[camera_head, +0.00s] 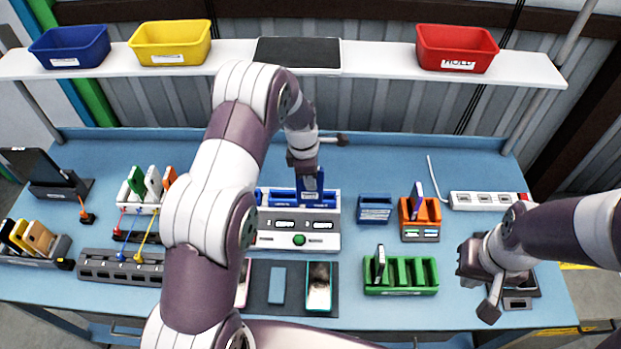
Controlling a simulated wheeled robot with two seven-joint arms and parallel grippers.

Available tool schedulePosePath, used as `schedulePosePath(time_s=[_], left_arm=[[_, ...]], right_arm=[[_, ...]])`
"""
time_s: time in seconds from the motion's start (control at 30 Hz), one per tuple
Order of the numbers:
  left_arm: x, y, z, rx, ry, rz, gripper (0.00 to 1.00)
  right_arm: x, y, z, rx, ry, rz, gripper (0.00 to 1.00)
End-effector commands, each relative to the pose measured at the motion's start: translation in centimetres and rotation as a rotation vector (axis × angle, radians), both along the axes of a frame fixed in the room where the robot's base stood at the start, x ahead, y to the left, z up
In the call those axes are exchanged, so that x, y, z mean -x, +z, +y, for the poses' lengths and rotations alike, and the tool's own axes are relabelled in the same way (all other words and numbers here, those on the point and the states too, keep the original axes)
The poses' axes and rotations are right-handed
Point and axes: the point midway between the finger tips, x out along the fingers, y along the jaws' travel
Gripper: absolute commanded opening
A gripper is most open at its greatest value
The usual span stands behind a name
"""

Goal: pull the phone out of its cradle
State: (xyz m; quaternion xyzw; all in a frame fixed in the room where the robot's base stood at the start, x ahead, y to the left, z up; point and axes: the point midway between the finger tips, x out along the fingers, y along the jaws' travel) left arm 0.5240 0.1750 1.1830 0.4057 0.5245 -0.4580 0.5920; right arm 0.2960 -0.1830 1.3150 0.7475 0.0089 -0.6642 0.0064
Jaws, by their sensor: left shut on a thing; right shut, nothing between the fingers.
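My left gripper (306,168) is shut on an upright blue piece (311,187) with a pale label. The piece stands at the blue slotted top (275,197) of a white device with a green button; I cannot tell whether it is seated or lifted. A dark, phone-like slab (32,168) leans tilted in a dark stand (68,187) at the far left. A dark phone-like piece (380,262) stands in a green rack (401,290), and a purple one (418,198) in an orange holder (420,231). I cannot tell which is the task's phone. My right gripper (478,283) is shut and empty, right of the green rack.
A blue block (375,209) stands right of the white device. A power strip (488,199) lies at the right. A grey rack (120,266) and a card holder (35,243) are at the left. Bins (456,48) sit on the back shelf. My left arm covers the table's middle left.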

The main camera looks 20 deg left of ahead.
Motion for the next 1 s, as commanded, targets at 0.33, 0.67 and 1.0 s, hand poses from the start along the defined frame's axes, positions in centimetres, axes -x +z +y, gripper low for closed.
schedulePosePath(time_s=[0.33, 0.67, 1.0], left_arm=[[0.0, 0.3, 0.0, 0.000, 0.000, -0.001, 0.00], [-0.1, 3.6, 0.0, 0.000, -0.001, -0.004, 0.00], [-0.1, 7.1, 0.0, 0.000, -0.001, -0.002, 0.00]], right_arm=[[0.0, 0.0, 0.0, 0.000, 0.000, 0.000, 0.00], [0.0, 0.0, 0.0, 0.000, 0.000, 0.000, 0.00], [0.0, 0.0, 0.0, 0.000, 0.000, 0.000, 0.00]])
